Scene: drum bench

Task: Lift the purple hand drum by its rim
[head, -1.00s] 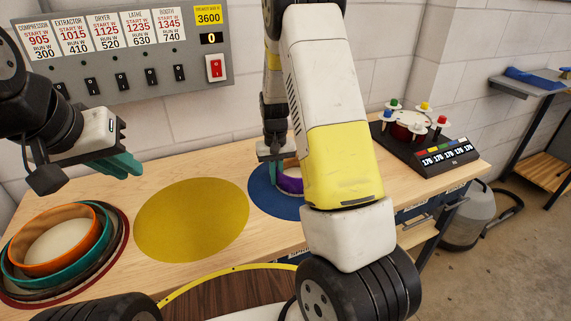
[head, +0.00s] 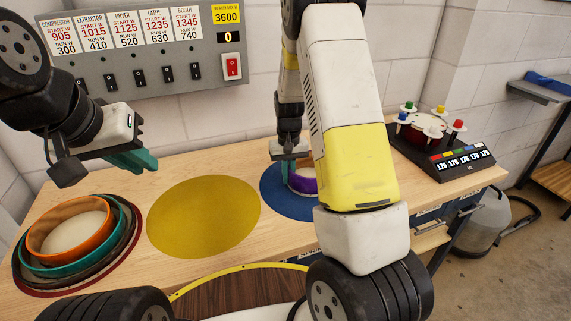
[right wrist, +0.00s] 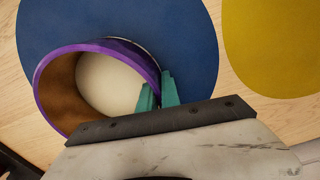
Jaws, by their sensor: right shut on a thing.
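The purple hand drum (head: 303,184) is at the blue round mat (head: 275,203) in the head view, partly hidden behind my right arm. In the right wrist view the drum's purple rim (right wrist: 62,62) surrounds a brown inner wall and a pale skin. My right gripper (right wrist: 159,92) is shut on the drum's rim, with its teal fingers at the right side of the ring. I cannot tell whether the drum touches the mat. My left gripper (head: 133,161) hangs empty over the bench's left part, seen from the side, so its finger gap is unclear.
Nested orange and teal drums (head: 72,229) stand at the left. A bare yellow round mat (head: 203,216) lies between. A device with coloured knobs (head: 440,140) stands at the bench's right end. A switch panel (head: 150,60) is on the wall behind.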

